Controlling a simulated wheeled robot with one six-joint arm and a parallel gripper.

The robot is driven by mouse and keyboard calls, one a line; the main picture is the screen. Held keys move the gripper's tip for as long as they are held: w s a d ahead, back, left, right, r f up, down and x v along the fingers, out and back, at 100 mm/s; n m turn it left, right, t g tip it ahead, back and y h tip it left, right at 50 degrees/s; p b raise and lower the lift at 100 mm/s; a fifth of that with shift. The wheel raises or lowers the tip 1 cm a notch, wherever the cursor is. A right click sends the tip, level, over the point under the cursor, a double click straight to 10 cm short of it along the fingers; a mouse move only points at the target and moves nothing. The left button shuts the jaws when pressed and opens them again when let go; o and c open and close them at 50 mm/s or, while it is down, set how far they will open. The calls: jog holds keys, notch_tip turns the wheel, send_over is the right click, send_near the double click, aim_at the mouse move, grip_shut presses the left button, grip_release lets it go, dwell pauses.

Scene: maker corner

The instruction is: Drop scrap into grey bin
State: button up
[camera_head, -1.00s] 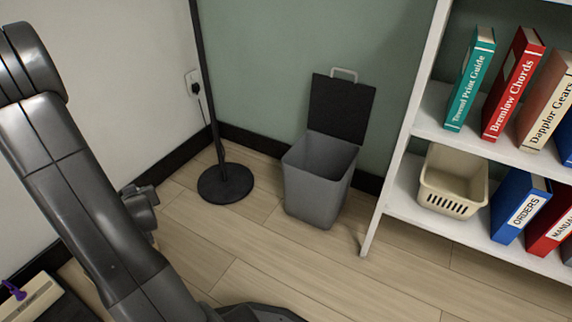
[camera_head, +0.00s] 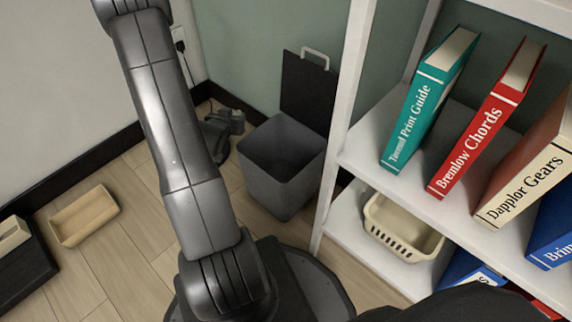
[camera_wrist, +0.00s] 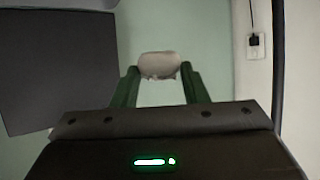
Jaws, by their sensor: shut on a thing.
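The grey bin (camera_head: 268,185) stands on the floor against the green wall in the head view. Its dark lid (camera_head: 307,92) is raised, and the bin's mouth is open and shows empty inside. In the wrist view my gripper (camera_wrist: 160,78) has its green fingers shut on a pale, rough-edged piece of scrap (camera_wrist: 160,63). The dark lid fills the left of the wrist view (camera_wrist: 58,70).
A white shelf (camera_head: 340,140) with books and a beige basket (camera_head: 405,235) stands close on the right of the bin. A shallow beige tray (camera_head: 85,217) lies on the floor at left. A wall outlet (camera_wrist: 256,42) and a dark pole (camera_wrist: 278,60) are right in the wrist view.

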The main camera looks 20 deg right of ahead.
jog(key=s+d+f+m+g+h+p, duration=0.1)
jog(key=s+d+m+g+h+p, duration=0.15)
jog(key=d, duration=0.45)
jog(key=s+d+f+m+g+h+p, duration=0.1)
jog(key=s+d+f+m+g+h, duration=0.1)
jog(key=s+d+m+g, duration=0.35)
jog(key=f+b, duration=0.1)
jog(key=w+d+f+n+t+b, duration=0.1)
jog(key=f+b, duration=0.1)
jog(key=f+t+b, duration=0.1)
jog(key=f+b, duration=0.1)
jog(key=shift+w+d+f, duration=0.15)
jog(key=shift+w+f, duration=0.1)
jog(key=shift+w, duration=0.1)
jog(key=o, duration=1.3)
